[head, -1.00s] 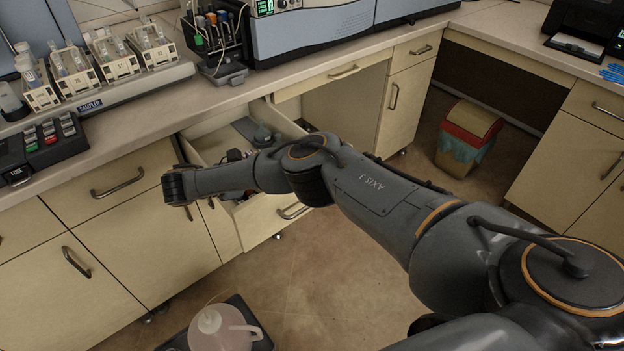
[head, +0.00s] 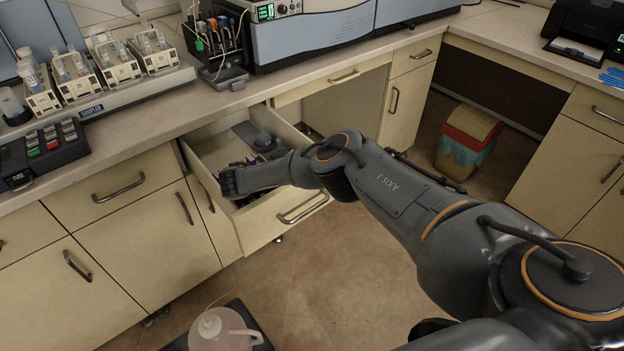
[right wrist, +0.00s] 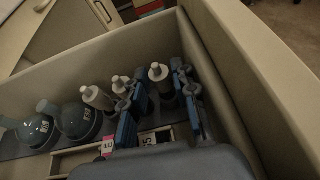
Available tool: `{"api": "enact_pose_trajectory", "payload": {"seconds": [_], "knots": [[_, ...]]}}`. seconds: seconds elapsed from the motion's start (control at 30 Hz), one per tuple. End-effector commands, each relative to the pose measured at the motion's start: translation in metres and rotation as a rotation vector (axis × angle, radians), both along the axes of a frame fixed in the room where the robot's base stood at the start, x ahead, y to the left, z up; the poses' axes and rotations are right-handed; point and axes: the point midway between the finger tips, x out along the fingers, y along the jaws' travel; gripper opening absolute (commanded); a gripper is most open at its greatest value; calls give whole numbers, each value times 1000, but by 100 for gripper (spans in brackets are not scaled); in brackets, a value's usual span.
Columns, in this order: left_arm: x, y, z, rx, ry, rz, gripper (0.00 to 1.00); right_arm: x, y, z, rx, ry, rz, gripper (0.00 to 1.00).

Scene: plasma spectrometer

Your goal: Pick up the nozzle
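Several grey cylindrical pieces with pale tips stand in the open drawer in the right wrist view; they look like nozzles (right wrist: 160,77), but I cannot tell which one the task names. One stands between the fingers of my right gripper (right wrist: 157,91) in that view, with no clear contact. The two blue-and-grey fingers are apart and point down into the drawer. In the head view my right wrist is over the open drawer (head: 275,213), and its fingers cannot be made out. My left gripper is not in view.
Round teal vessels (right wrist: 77,121) with labels lie left of the cylinders in the drawer. The drawer walls stand close around my right gripper. The counter (head: 140,125) above holds sample racks and the spectrometer (head: 310,32).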

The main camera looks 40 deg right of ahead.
Motion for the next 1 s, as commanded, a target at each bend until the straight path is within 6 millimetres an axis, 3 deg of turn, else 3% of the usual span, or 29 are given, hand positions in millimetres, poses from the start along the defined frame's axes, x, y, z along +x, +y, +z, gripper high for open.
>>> {"api": "enact_pose_trajectory", "payload": {"seconds": [0.13,0.27,0.6,1.0], "knots": [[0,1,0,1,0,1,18,0,0,0,0,0,0,28],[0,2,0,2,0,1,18,0,0,0,0,0,0,1],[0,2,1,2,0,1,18,0,0,4,0,0,0,0],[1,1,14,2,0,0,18,0,0,75,1,-2,0,0]]}}
